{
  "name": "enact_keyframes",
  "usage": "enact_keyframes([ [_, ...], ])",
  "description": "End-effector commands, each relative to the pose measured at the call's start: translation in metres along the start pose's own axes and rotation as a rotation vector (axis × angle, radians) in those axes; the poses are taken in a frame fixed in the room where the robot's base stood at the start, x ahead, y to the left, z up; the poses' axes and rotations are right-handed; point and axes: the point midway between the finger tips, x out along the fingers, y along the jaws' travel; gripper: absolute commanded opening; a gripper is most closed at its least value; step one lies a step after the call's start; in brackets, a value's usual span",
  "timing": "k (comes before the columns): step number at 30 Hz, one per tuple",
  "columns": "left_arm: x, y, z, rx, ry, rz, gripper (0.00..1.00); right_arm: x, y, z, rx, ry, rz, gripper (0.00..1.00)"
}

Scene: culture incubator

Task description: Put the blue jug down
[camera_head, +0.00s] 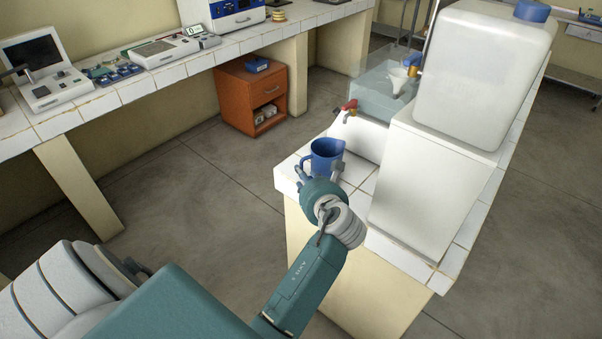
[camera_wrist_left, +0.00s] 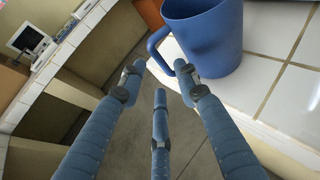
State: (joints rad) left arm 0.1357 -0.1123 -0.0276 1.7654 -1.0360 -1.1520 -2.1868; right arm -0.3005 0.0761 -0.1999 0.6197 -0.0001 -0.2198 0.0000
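The blue jug (camera_head: 325,151) stands upright on the white tiled counter (camera_head: 287,177), near its left end corner. In the left wrist view the jug (camera_wrist_left: 212,38) is at the top, with its handle on its left side. My left gripper (camera_head: 320,172) is at the jug's near side. In the left wrist view its fingers (camera_wrist_left: 160,76) are spread apart with a gap between them. The handle shows just beyond the fingertips, and the right fingertip overlaps its lower end; I cannot tell whether they touch. My right gripper is not in view.
A large white container with a blue cap (camera_head: 484,75) stands on a white box (camera_head: 430,185) right of the jug. A red-handled tap (camera_head: 349,107) and a clear basin (camera_head: 377,101) are behind. An orange cabinet (camera_head: 245,98) stands under the far bench. Floor between is clear.

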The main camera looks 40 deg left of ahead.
Motion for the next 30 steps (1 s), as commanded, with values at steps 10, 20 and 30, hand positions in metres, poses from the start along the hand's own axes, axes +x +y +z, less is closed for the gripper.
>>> enact_keyframes([
  [10, -0.055, 0.000, 0.000, -0.001, 0.000, 0.000, 0.32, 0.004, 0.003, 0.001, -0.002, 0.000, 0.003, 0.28],
  [20, -0.060, 0.001, 0.000, 0.000, 0.000, 0.002, 0.32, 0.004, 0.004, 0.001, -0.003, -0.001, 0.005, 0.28],
  [30, -0.060, 0.001, -0.002, -0.010, 0.004, 0.001, 0.32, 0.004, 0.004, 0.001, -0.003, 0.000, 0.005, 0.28],
])
